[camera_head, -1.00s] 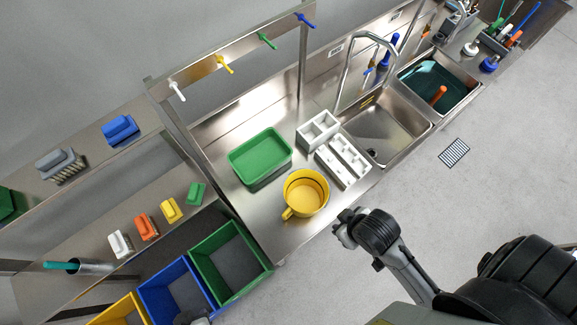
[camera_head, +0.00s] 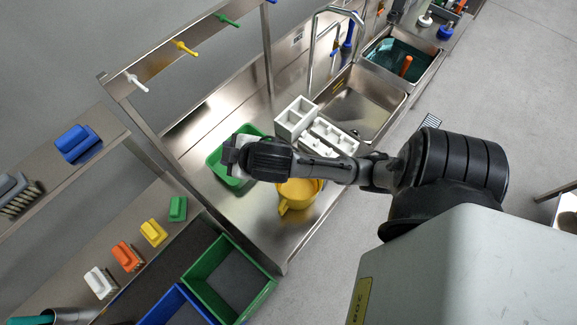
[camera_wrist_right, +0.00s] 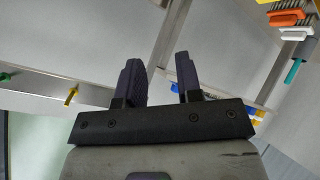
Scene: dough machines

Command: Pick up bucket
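The bucket (camera_head: 299,194) is yellow with a side handle. It stands on the steel counter (camera_head: 262,228) in the head view, and my right forearm crosses over part of its top. My right gripper (camera_head: 232,154) is beyond the bucket to the left, above the green tub (camera_head: 218,160), and touches neither as far as I can tell. In the right wrist view the two fingers of my right gripper (camera_wrist_right: 158,72) stand apart with nothing between them. The bucket does not show in that view. My left gripper is out of view.
White divided trays (camera_head: 296,118) and a sink (camera_head: 362,105) lie behind the bucket. A rail with coloured hooks (camera_head: 185,48) runs above the counter. Green and blue crates (camera_head: 225,262) and a shelf with brushes (camera_head: 152,232) are at lower left. Open floor is at right.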

